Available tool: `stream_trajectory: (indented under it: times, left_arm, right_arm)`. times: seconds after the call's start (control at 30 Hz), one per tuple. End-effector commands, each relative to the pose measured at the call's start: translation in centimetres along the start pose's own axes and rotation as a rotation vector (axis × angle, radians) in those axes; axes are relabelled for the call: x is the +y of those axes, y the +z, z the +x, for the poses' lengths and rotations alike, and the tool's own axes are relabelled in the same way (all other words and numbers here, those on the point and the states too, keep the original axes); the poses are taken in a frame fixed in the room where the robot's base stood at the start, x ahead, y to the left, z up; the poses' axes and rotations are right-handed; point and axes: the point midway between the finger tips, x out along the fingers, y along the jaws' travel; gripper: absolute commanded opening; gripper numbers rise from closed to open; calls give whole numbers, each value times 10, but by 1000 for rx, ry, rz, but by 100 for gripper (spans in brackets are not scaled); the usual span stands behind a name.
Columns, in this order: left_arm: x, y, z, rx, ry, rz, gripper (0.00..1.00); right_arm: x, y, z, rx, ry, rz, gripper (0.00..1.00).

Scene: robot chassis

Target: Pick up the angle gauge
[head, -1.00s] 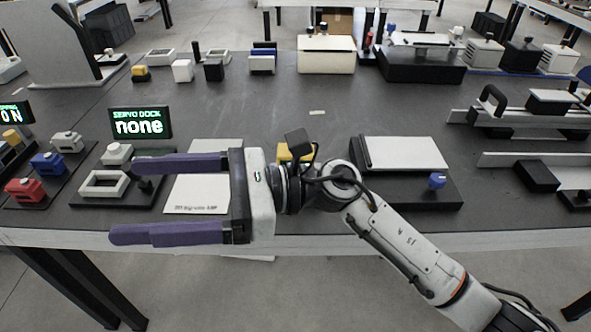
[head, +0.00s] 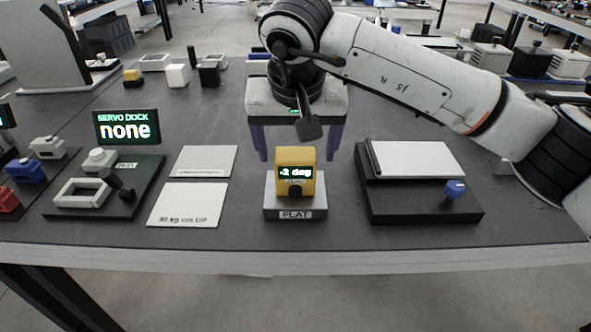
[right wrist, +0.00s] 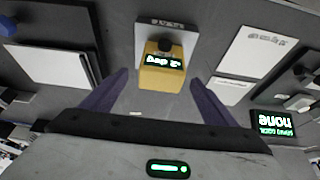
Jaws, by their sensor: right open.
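The angle gauge (head: 294,164) is a small yellow box with a lit green display. It stands upright on a grey block labelled PLAT (head: 295,214) near the front middle of the table. It also shows in the right wrist view (right wrist: 160,78), beyond the fingertips and between their lines. My right gripper (head: 297,158) is open and empty, with its purple fingers pointing down behind the gauge in the head view. In the right wrist view its two fingers (right wrist: 158,78) spread to either side of the gauge, apart from it. My left gripper is not in view.
White cards (head: 187,205) lie left of the block. A servo dock (head: 140,190) with a "none" display stands further left. A black stand with a white plate (head: 420,160) and blue knob is to the right. Bare table separates these from the block.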

Motion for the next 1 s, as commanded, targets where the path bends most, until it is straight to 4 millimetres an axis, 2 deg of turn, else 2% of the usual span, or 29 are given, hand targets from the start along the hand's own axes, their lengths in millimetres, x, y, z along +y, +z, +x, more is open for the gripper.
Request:
stream_trajectory:
  times: [0.03, 0.27, 0.5, 0.8, 0.83, 1.0]
  left_arm:
    - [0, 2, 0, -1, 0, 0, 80]
    - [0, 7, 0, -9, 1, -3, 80]
    - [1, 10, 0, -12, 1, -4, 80]
    - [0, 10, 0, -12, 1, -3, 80]
    - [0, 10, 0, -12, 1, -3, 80]
    - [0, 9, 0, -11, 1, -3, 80]
  right_arm:
    - [0, 1, 10, -5, -1, 1, 80]
    - [-2, 0, 35, -4, -3, 1, 80]
    - [-2, -1, 70, -5, -3, 2, 80]
    - [-2, -2, 76, -2, -4, 1, 80]
    - [-2, -2, 76, -2, -4, 1, 79]
    - [-2, -2, 76, -2, -4, 1, 50]
